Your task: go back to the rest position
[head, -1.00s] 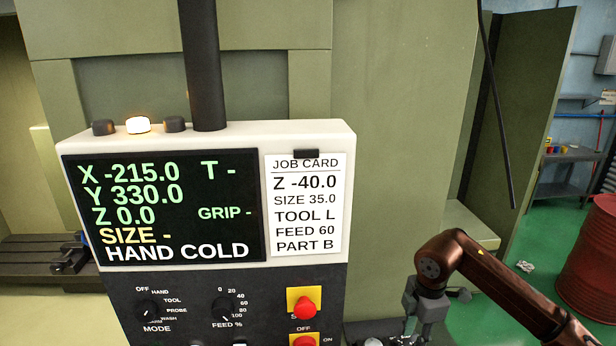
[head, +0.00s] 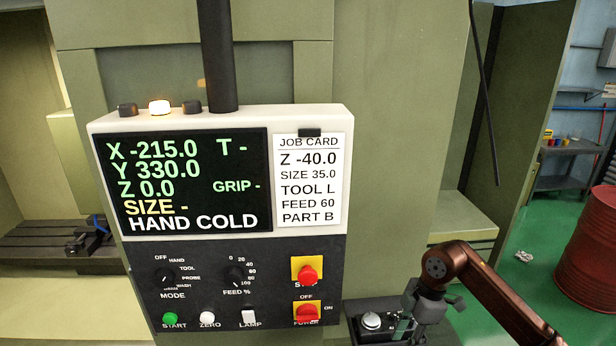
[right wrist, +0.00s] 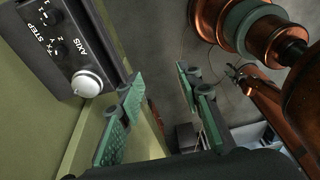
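My right gripper (head: 404,326) is at the lower right of the head view, beside a dark control box (head: 362,330) with a pale round knob. In the right wrist view its green-padded fingers (right wrist: 160,108) stand wide apart with nothing between them. The box with its white knob (right wrist: 87,84) and AXIS and STEP labels is left of the fingers there, apart from them. My left gripper is outside the head view. A copper arm with a small dark end (right wrist: 238,73) shows in the right wrist view, too small to read its fingers.
The machine's control panel (head: 215,245) stands in front, with a screen reading HAND COLD, a job card, dials and buttons. A red drum (head: 590,250) stands on the green floor at right. A black cable (head: 485,100) hangs beside the machine.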

